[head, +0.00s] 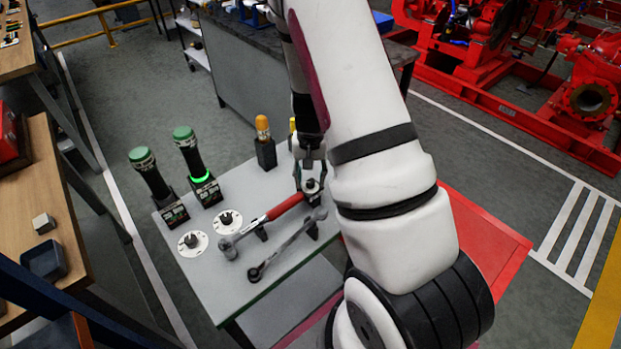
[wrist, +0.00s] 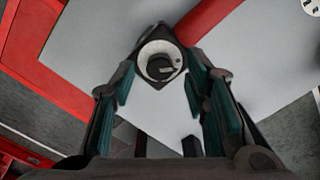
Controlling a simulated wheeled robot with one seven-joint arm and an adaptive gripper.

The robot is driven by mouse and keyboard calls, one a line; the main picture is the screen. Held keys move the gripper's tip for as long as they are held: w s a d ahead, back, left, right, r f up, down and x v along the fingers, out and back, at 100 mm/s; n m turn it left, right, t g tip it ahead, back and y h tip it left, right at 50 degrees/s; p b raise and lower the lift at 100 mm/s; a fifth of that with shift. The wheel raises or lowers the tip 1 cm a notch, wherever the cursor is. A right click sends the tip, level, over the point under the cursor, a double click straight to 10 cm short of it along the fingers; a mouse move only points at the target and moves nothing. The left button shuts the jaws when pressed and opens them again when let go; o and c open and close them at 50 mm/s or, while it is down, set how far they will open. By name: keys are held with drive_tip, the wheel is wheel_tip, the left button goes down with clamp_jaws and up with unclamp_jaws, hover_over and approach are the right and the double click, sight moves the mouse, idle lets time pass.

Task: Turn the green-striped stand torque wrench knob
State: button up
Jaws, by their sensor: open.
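A torque wrench with a red handle (head: 284,207) lies across small black holders on the grey stand table. Its ratchet head (head: 229,246) is at the left end. The knob (head: 312,186) is at the handle's right end; in the wrist view the knob (wrist: 160,66) is a dark grip on a pale ring in a dark housing. The red handle (wrist: 207,20) runs up and right from it. My gripper (head: 311,178) points down over the knob. In the wrist view my gripper (wrist: 158,90) is open, with teal pads on either side, the knob appearing between and beyond them. Contact cannot be told.
A grey spanner (head: 285,246) lies in front of the torque wrench. Two green-capped black tools (head: 196,160) (head: 150,172) stand at the left, near two white dials (head: 228,221) (head: 192,243). An orange-topped tool (head: 264,142) stands behind. Red pump machinery (head: 470,60) is at the back right.

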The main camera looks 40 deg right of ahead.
drive_tip(key=shift+f, duration=0.5)
clamp_jaws()
drive_tip(key=shift+m, duration=0.4)
drive_tip(key=m+b, duration=0.1)
drive_tip(key=m, duration=0.4)
drive_tip(key=shift+m, duration=0.3)
drive_tip(key=m, duration=0.3)
drive_tip(key=shift+m+b, duration=0.3)
drive_tip(key=shift+b, duration=0.05)
drive_tip(key=shift+m, duration=1.9)
